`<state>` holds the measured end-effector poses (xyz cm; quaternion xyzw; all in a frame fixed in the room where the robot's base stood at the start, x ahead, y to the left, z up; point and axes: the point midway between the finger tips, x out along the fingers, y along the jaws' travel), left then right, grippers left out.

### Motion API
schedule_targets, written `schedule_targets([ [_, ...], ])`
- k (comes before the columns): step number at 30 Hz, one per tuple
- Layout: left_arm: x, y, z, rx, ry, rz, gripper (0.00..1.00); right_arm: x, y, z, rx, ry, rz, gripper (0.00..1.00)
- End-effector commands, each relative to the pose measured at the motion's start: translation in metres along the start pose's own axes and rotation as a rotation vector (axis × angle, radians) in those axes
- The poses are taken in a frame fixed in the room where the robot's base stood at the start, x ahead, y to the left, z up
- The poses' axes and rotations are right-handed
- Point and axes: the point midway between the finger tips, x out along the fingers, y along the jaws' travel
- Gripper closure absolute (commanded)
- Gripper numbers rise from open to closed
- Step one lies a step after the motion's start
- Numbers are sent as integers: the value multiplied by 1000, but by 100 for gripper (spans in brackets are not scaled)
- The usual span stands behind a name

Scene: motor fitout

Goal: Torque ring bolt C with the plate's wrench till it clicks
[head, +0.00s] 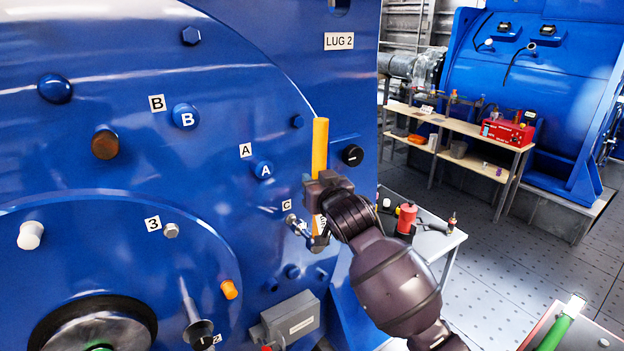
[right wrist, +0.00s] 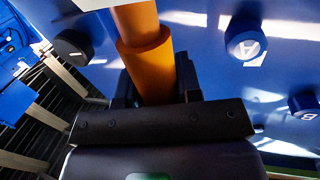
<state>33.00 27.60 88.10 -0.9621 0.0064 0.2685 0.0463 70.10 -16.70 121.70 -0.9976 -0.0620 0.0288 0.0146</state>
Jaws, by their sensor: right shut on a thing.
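The wrench (head: 320,145) has an orange handle that stands nearly upright in front of the blue motor face. My right gripper (head: 322,190) is shut around the handle's middle. In the right wrist view the orange handle (right wrist: 145,60) passes between the dark fingers (right wrist: 150,92). The small C label (head: 286,205) is just left of the gripper. Ring bolt C (head: 291,219) is below the label, with metal of the wrench end (head: 303,228) close by. I cannot tell whether the wrench is seated on the bolt. My left gripper is not in view.
Blue cap A (head: 262,170) and blue cap B (head: 185,116) stick out of the motor face on the left. A grey box (head: 291,318) is below. A small table with a red container (head: 407,217) stands behind my right arm. Open floor lies to the right.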

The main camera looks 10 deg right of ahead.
Motion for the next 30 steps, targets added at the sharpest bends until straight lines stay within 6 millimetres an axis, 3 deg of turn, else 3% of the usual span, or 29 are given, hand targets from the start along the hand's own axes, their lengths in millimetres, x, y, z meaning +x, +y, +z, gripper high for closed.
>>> schedule_targets([
  [18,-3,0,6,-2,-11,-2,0,-34,8,0,-1,4,0,100],
  [30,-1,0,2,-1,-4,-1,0,-35,8,0,-1,4,0,100],
])
